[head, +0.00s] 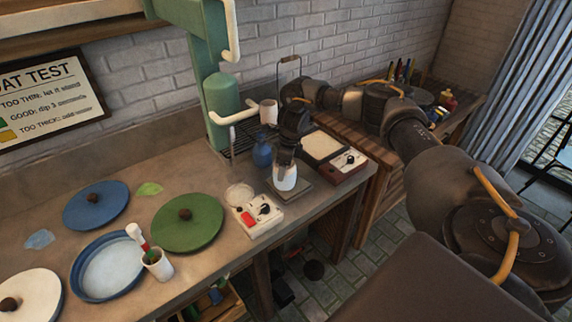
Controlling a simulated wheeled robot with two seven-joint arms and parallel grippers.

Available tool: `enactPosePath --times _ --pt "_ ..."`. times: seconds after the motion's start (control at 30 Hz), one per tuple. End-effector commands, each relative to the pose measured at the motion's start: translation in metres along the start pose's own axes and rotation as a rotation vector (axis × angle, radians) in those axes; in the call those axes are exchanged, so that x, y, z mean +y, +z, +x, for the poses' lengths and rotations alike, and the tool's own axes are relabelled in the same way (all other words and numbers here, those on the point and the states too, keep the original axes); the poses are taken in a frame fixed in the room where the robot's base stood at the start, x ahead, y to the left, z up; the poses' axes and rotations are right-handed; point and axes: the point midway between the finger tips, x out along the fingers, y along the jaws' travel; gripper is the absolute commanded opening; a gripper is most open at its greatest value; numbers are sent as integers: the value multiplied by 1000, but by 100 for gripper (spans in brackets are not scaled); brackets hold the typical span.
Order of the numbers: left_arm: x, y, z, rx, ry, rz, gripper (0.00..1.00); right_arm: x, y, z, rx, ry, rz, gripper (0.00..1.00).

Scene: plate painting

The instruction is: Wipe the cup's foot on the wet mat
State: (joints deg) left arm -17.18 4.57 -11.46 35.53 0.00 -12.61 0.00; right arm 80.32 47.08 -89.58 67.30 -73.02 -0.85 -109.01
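A white cup (285,182) is at the fingertips of my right gripper (285,164), which points down from above and appears shut on its upper part. The cup is over a dark grey square mat (303,194), at the right part of the counter. The cup's foot is small here, and I cannot tell whether it touches the mat. My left gripper is not in view.
A blue bottle (262,153) stands close behind the cup. A white box with a red button (258,215) lies left of the mat, and a wooden box with a dial (348,162) to the right.

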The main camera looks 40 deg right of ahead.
Motion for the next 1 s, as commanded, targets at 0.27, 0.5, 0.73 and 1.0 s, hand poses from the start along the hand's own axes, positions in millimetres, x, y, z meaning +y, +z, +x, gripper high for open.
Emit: enactPosePath --times 0.27,0.5,0.73,1.0 --pt "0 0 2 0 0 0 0 1 -2 4 5 7 -3 38" --pt "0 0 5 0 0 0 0 -8 -11 2 7 5 -1 38" --pt "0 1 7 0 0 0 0 -19 -21 0 8 3 3 38" --pt "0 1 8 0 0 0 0 -23 -22 -2 7 2 0 38"
